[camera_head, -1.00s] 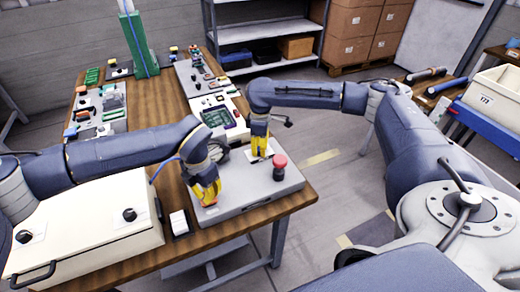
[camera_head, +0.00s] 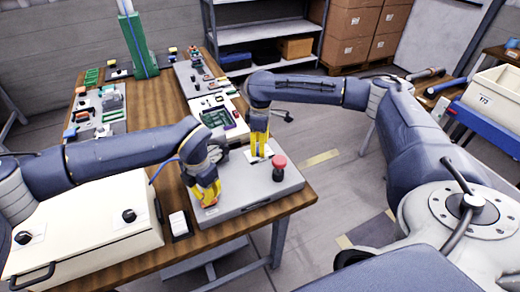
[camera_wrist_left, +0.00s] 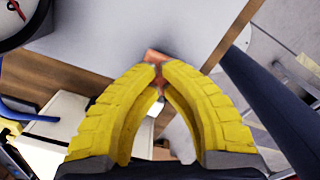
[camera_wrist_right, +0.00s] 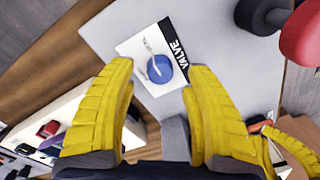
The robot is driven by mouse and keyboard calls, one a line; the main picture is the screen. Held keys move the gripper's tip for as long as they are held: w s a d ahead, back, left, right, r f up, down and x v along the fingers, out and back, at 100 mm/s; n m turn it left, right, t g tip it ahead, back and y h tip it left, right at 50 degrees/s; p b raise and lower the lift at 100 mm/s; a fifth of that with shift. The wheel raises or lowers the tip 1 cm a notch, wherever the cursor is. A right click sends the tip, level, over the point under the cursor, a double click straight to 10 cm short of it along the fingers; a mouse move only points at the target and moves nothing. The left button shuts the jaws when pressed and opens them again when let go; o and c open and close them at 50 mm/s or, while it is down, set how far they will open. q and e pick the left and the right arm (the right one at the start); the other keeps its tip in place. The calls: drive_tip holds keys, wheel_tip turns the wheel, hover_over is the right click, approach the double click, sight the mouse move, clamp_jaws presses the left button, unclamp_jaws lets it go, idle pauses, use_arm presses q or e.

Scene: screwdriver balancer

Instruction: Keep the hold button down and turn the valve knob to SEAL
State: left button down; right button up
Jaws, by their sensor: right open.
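The blue valve knob (camera_wrist_right: 160,68) with a white pointer sits on a white card marked VALVE (camera_wrist_right: 178,45) on the grey box (camera_head: 235,183). My right gripper (camera_head: 259,156) is open above it; in the right wrist view the knob shows between the spread fingertips (camera_wrist_right: 160,68), with no visible contact. My left gripper (camera_head: 209,204) is at the box's near left part, its fingertips (camera_wrist_left: 160,68) brought together. An orange-red piece (camera_wrist_left: 155,56), which looks like the hold button, lies at those tips and is partly covered. I cannot tell how far it is pressed.
A red mushroom button (camera_head: 279,161) stands on the box right of my right gripper. A round gauge (camera_wrist_left: 14,18) is near my left gripper. A cream case (camera_head: 85,225) lies at the left. Several parts and panels cover the table's far part.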

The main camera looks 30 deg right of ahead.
wheel_tip(320, 180, up, 10)
drive_tip(key=shift+w+d, duration=0.15)
drive_tip(key=shift+d, duration=0.1)
idle(0.5)
use_arm(q)
drive_tip(key=shift+r, duration=3.55)
use_arm(e)
drive_tip(key=shift+f, duration=0.1)
